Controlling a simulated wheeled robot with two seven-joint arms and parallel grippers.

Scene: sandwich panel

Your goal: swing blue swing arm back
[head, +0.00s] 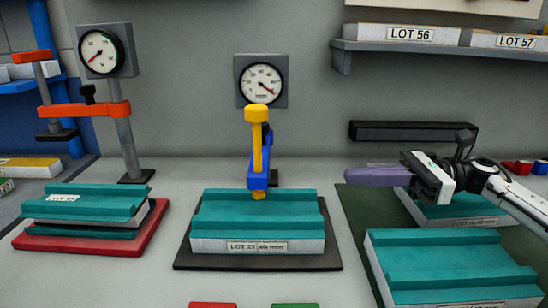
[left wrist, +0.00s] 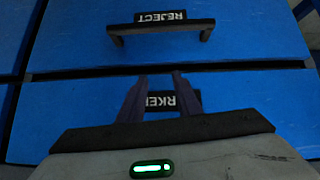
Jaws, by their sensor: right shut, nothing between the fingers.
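The blue swing arm (head: 259,181) is at the middle of the head view. It points toward me over the centre teal panel (head: 225,212). A yellow upright spindle (head: 257,140) passes through its near end, and its yellow foot is at the panel's top; I cannot tell whether it presses there. A round gauge (head: 261,83) is behind it. My right gripper (head: 347,177) is shut and empty, to the right of the blue arm and apart from it, with purple fingers pointing left. My left gripper (left wrist: 160,85) shows only in the left wrist view, open, before blue drawers.
An orange swing arm (head: 84,110) on a grey post stands at left, above a panel stack on a red tray (head: 140,232). More teal panels (head: 450,255) lie at right on a green mat (head: 357,222). A shelf (head: 385,46) is on the wall. A REJECT drawer (left wrist: 60,30) faces my left gripper.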

